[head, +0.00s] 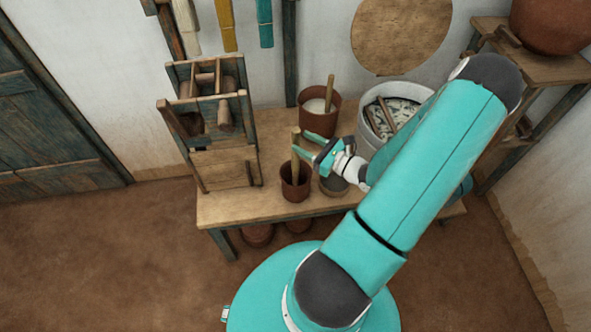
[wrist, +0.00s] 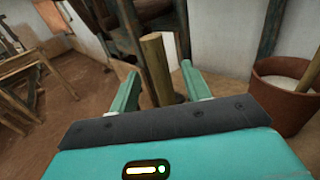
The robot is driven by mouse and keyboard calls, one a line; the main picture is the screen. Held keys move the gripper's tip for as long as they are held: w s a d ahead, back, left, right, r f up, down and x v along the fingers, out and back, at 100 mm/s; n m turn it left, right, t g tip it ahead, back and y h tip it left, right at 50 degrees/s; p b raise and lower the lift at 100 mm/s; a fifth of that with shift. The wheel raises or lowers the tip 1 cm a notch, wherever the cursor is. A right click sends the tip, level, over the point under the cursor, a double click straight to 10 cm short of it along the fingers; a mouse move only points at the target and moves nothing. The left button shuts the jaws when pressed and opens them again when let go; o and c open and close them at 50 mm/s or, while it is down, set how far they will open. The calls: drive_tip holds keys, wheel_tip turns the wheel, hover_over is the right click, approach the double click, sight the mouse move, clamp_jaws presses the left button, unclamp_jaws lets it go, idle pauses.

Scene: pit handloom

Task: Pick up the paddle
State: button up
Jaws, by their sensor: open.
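A wooden stick that looks like the paddle (head: 296,153) stands upright in a small brown pot (head: 295,186) at the front of the low wooden table (head: 222,208). My gripper (head: 306,146) is open and comes in from the right, with its fingertips at the stick's upper part. In the wrist view, the stick (wrist: 158,68) shows between the two open fingers, with a gap on each side. Its lower end is hidden by the pot in the head view and by my gripper in the wrist view.
A larger brown pot (head: 312,118) with pale contents and another stick (head: 329,93) stands behind. A pale bucket (head: 369,92) is to the right, partly hidden by my arm. A wooden frame (head: 226,168) stands close on the left.

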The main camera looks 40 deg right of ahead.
sight(299, 140)
drive_tip(key=x, duration=0.3)
drive_tip(key=shift+w+a, duration=0.2)
drive_tip(key=shift+w, duration=0.2)
drive_tip(key=shift+c, duration=0.2)
drive_tip(key=c, duration=1)
drive_tip(key=shift+r, duration=0.2)
